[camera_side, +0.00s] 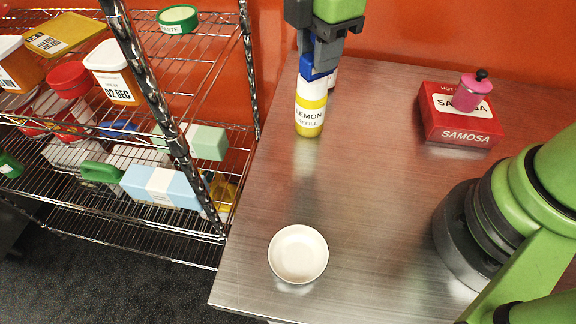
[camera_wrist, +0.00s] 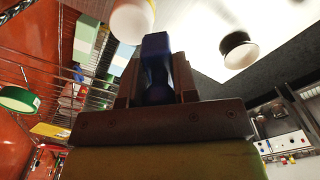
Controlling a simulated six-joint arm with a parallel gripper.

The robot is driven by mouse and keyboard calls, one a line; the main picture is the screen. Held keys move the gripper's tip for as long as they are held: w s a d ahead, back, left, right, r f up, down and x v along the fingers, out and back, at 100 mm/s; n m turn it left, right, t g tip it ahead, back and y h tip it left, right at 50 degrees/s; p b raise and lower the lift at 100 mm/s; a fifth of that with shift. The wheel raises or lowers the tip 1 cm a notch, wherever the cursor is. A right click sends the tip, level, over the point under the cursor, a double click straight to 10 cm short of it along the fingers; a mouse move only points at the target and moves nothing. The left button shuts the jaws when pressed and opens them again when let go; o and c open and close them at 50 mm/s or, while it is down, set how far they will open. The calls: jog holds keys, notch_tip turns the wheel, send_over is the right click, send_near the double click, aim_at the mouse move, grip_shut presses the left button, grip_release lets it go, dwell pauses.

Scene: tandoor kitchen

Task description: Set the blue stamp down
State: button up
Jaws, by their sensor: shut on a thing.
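My gripper (camera_side: 320,56) is at the top middle of the side view, over the far left part of the steel table. It is shut on the blue stamp (camera_side: 310,72), which shows just below the jaws. In the wrist view the blue stamp (camera_wrist: 157,66) stands between the two fingers of my gripper (camera_wrist: 157,88). A yellow and white lemon refill bottle (camera_side: 311,108) stands upright below and in front of the stamp in the side view. The bottle hides the stamp's lower end, and I cannot tell whether they touch.
A white bowl (camera_side: 298,254) sits near the table's (camera_side: 360,190) front left. A wire rack (camera_side: 140,130) with several containers stands left. The middle of the table is clear.

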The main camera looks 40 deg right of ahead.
jog(key=s+a+n, duration=0.4)
jog(key=a+n, duration=0.1)
jog(key=a, duration=0.3)
notch_tip(320, 180, down, 11)
jog(key=shift+r, duration=0.2)
jog(key=shift+f, duration=2.2)
jog(key=shift+f, duration=0.15)
jog(key=o, duration=0.9)
jog(key=shift+o, duration=0.2)
